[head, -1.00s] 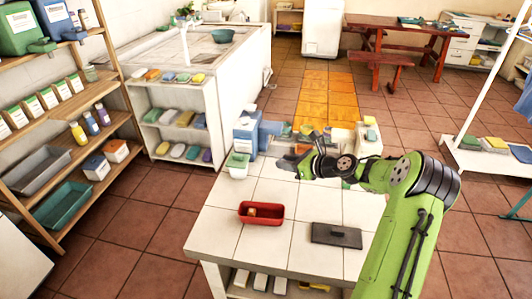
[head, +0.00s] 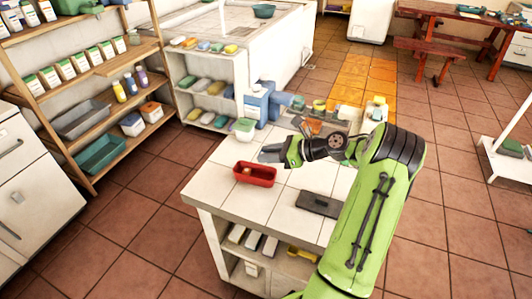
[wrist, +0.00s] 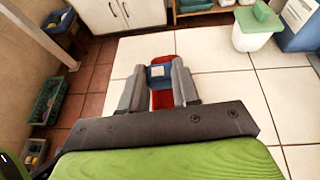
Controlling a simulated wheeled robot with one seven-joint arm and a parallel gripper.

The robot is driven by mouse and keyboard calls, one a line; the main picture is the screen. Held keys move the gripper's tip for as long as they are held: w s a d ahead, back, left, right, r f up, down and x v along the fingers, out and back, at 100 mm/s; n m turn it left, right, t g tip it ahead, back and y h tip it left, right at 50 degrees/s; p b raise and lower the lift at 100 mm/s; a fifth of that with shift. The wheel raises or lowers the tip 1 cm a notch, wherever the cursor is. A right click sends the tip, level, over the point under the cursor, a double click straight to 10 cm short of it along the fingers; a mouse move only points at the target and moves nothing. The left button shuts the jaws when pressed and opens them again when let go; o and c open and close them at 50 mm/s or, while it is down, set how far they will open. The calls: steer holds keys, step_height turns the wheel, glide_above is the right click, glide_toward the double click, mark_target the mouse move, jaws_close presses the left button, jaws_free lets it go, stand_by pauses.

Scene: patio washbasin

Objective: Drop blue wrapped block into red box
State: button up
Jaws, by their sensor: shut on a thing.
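The red box (head: 262,181) is a small open tray on the white tiled table in the head view, with a small orange-brown thing inside it. My gripper (head: 268,154) is above the table at the box's far side. In the wrist view my gripper (wrist: 159,75) is shut on the blue wrapped block (wrist: 158,80), which has a pale label on top. The red box (wrist: 161,45) shows in front of and behind the block there, so the block lines up over it. The block's height above the box is hard to tell. In the head view the block is not clearly visible.
A dark flat slab (head: 319,204) lies on the table to the right of the box. A white tub with a green lid (head: 244,128) and a blue container (head: 260,105) stand at the table's back left. The table's front left is clear.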

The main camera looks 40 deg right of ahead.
steer(key=shift+f+b, duration=2.1)
steer(key=shift+b, duration=0.75)
steer(key=shift+f+p, duration=0.3)
steer(key=shift+f, duration=0.45)
steer(key=o, duration=1.1)
steer(key=p+v, duration=0.6)
steer(key=v, duration=0.9)
steer(key=shift+s+d, duration=0.2)
steer(key=shift+s, duration=0.1)
